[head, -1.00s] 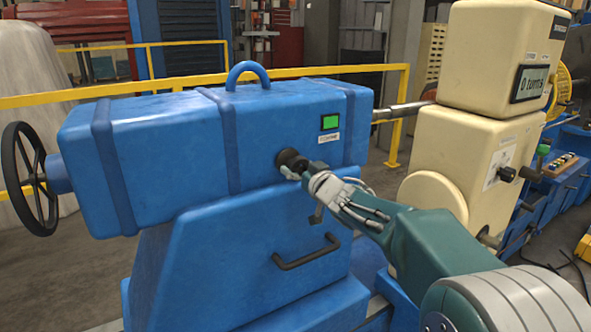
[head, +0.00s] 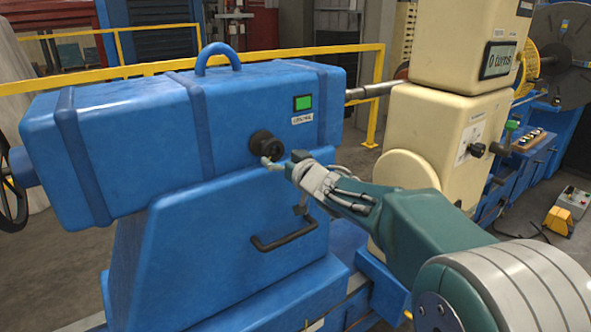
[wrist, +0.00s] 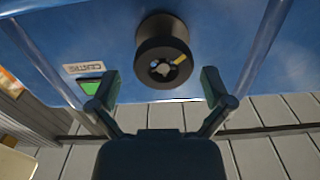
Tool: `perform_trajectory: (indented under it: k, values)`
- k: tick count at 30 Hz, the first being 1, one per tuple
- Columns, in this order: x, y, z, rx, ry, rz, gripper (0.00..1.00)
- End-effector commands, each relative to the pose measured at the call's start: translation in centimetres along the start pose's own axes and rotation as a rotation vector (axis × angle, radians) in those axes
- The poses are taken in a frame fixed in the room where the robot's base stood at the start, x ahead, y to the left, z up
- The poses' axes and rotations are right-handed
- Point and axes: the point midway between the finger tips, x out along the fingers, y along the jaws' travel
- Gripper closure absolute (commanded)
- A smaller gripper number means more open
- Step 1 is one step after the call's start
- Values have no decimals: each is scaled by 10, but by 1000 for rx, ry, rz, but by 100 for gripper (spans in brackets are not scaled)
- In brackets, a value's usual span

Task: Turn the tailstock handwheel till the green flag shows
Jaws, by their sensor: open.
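The blue tailstock (head: 150,130) fills the left of the head view. Its black spoked handwheel (head: 10,195) is at the left edge, partly cut off. The flag window (head: 303,102) on the tailstock's side shows green; it also shows green in the wrist view (wrist: 91,87). A round black knob (head: 262,146) sticks out below and left of the window. My gripper (head: 282,160) is open and empty beside this knob, far right of the handwheel. In the wrist view the knob (wrist: 163,45) lies just beyond and between the open fingertips (wrist: 156,88), with no contact visible.
A cream headstock (head: 430,130) with a "0 turns" display (head: 497,60) stands at the right. A yellow rail (head: 130,72) runs behind the tailstock. A dark handle (head: 283,238) and the lifting ring (head: 217,58) stick out from the blue body.

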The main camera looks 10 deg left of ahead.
Motion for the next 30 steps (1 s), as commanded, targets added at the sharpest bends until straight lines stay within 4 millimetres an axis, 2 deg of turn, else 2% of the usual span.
perform_trajectory:
  k: [6, 12, 17, 26, 28, 30]
  values:
    - [-45, 1, 2, 2, -5, 4, 0]
    - [-77, 2, 5, 2, -9, 2, 0]
    - [-88, 2, 6, 3, -11, 3, 0]
    - [-88, 2, 6, 3, -12, 5, 0]
    - [-94, 7, 3, -3, -17, 32, 0]
    - [-108, 19, -2, -12, -35, 104, 0]
